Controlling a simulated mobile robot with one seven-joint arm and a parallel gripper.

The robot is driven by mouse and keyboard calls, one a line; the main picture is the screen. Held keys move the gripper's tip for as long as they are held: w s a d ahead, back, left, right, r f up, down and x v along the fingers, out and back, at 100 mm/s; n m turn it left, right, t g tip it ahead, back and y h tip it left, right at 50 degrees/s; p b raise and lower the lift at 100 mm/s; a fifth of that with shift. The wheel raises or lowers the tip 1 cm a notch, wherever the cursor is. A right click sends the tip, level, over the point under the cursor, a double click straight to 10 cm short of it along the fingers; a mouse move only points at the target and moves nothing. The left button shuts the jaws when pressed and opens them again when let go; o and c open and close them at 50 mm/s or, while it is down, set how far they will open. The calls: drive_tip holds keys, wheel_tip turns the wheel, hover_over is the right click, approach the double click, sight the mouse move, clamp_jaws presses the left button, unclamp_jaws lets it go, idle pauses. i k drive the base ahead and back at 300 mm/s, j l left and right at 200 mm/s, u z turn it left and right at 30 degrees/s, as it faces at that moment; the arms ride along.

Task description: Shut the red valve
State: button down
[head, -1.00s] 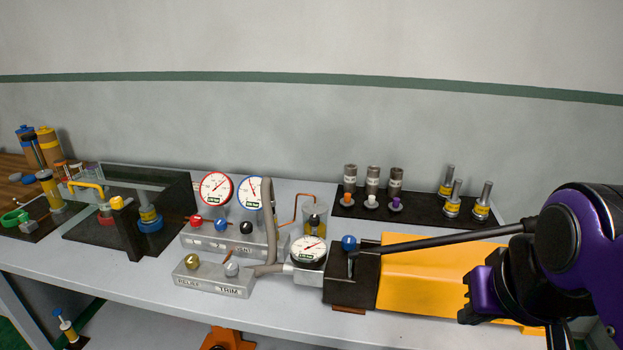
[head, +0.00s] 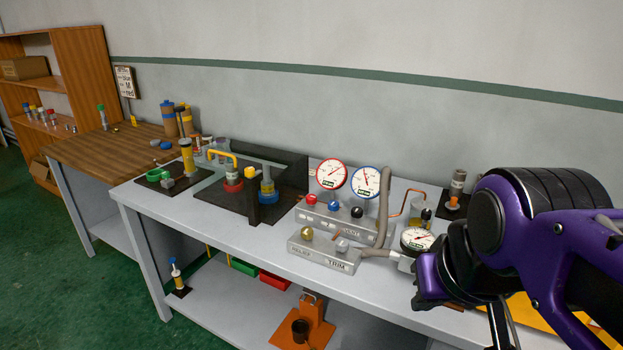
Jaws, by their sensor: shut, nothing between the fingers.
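The red valve shows as a red ball knob (head: 312,199) at the left end of the grey valve block (head: 340,222), beside a blue knob (head: 333,206) and a black knob (head: 357,212). My gripper (head: 502,325) is at the lower right, partly cut off by the bottom edge. Its dark fingers point down, shut and empty. It is well to the right of the red knob and apart from it. Whether the valve is open or shut I cannot tell.
A red-rimmed gauge (head: 331,174) and a blue-rimmed gauge (head: 366,182) stand behind the knobs. A lower trim block (head: 325,253) sits in front. A grey hose (head: 383,215) rises at the right. The bench front at left (head: 215,236) is clear.

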sight(310, 200)
drive_tip(key=i+j+z, duration=0.1)
drive_tip(key=j, duration=0.2)
drive_tip(key=i+j+z, duration=0.25)
drive_tip(key=j, duration=0.4)
drive_tip(key=i+j+z, duration=0.25)
drive_tip(key=j, duration=0.4)
